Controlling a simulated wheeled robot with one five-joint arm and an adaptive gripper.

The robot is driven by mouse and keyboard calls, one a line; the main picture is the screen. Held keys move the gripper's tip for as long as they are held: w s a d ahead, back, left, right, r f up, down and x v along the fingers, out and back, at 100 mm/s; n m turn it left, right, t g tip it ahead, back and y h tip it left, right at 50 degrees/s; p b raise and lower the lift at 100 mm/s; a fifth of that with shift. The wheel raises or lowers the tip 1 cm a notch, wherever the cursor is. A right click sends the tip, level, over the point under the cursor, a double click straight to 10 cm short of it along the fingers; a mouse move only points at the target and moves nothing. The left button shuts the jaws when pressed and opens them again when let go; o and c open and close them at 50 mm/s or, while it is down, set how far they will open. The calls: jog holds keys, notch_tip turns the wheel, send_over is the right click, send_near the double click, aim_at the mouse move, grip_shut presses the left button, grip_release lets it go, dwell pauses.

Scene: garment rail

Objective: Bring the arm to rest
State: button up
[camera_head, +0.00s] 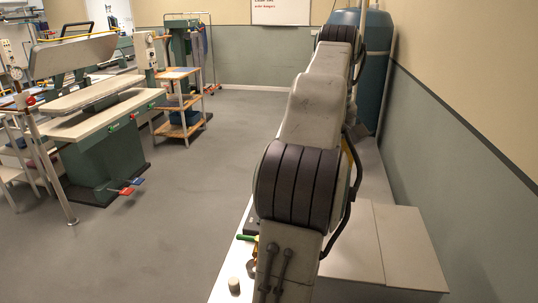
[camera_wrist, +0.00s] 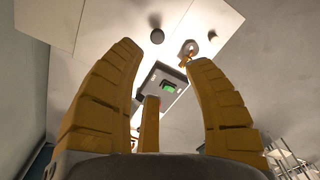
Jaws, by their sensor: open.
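My gripper (camera_wrist: 164,58) shows in the wrist view with its yellow fingers spread wide and nothing between them. In the head view my arm (camera_head: 315,110) stretches away from the camera along the right side, and its far end and the gripper are hidden behind its links. In the wrist view a pale surface lies beyond the fingers, with a grey box with a green button (camera_wrist: 167,87) showing between them. The fingers appear apart from it.
A green pressing machine (camera_head: 110,140) and a wooden trolley (camera_head: 182,105) stand left. A large blue-green tank (camera_head: 374,65) stands at the back right by the wall. A small pale cylinder (camera_head: 233,285) sits on the white surface near my arm. The middle floor is clear.

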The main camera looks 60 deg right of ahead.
dwell(0.4)
jog(key=w+a+f+n+t+h, duration=0.1)
jog(key=w+a+f, duration=0.2)
jog(key=w+a, duration=0.5)
jog(key=w+a+f+n+t, duration=0.1)
jog(key=w+a+f+n, duration=0.3)
jog(key=a, duration=0.7)
jog(key=s+a+f+t, duration=0.1)
jog(key=a+f, duration=0.4)
jog(key=a, duration=0.3)
jog(key=s+a+f+y, duration=0.1)
jog(key=s+a+f, duration=0.1)
jog(key=a+f, duration=0.3)
jog(key=a, duration=0.3)
jog(key=shift+s+t, duration=0.25)
jog(key=shift+t, duration=0.15)
jog(key=shift+c, duration=0.2)
